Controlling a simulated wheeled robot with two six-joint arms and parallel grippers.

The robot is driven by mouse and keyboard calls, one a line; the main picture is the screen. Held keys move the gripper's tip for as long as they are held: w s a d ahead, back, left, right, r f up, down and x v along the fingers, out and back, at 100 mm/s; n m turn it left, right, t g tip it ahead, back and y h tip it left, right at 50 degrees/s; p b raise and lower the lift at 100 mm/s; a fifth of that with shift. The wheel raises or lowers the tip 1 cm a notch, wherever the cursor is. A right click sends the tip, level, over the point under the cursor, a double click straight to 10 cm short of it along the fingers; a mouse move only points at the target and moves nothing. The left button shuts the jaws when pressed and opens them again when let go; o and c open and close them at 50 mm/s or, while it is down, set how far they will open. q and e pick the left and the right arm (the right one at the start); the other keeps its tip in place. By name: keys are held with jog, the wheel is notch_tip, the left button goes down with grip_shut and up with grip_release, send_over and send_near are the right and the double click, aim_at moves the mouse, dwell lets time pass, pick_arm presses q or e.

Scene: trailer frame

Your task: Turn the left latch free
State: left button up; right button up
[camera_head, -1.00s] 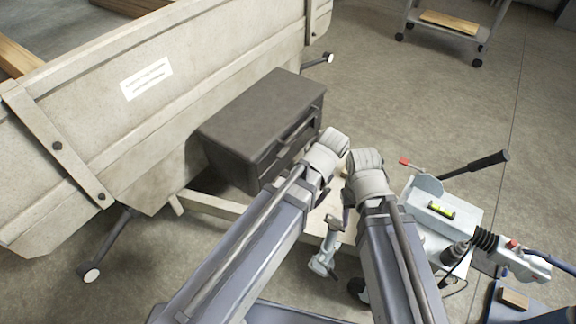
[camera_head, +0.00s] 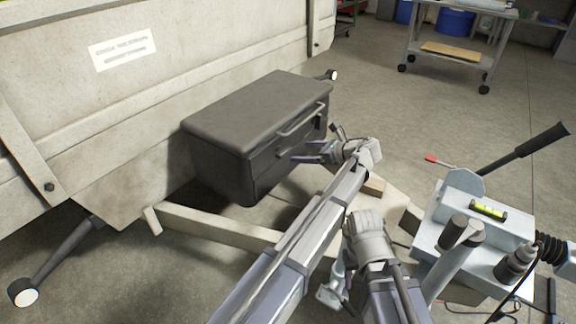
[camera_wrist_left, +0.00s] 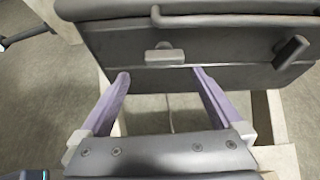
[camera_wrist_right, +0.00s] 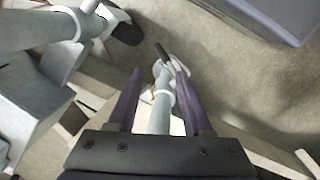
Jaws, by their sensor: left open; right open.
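The dark grey toolbox (camera_head: 225,163) sits on the trailer's drawbar, front turned to me. Its left latch (camera_wrist_left: 164,55) is a small light grey bar lying level, below the carry handle (camera_wrist_left: 215,20). The right latch (camera_wrist_left: 291,52) is darker and stands tilted. My left gripper (camera_wrist_left: 162,75) is open in front of the left latch, one finger on each side, its tips slightly below the latch. Nothing is between the fingers. In the head view the left gripper (camera_head: 307,150) points at the toolbox front. My right gripper (camera_wrist_right: 158,78) is open, low over the drawbar.
A grey metal post (camera_wrist_right: 160,105) shows between the right fingers; I cannot tell whether they touch it. The hitch unit (camera_head: 485,215) with its lever (camera_head: 540,140) stands on the right. The trailer wall (camera_head: 130,120) rises behind the toolbox. A wheeled cart (camera_head: 450,45) stands far back.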

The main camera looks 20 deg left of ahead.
aim_at(285, 150)
pick_arm(q)
jog(key=shift+w+f+m, duration=0.1)
jog(key=shift+w+m, duration=0.2)
jog(key=shift+w, duration=0.15)
jog(key=b+x, duration=0.2)
jog(key=x, duration=0.4)
jog(key=shift+a+f+b, duration=0.15)
jog(key=shift+a+b, duration=0.05)
jog(key=shift+b, duration=0.2)
jog(key=shift+w+a+f, duration=0.15)
jog(key=shift+w+a, duration=0.1)
jog(key=shift+a, duration=0.4)
jog(key=c, duration=1.1)
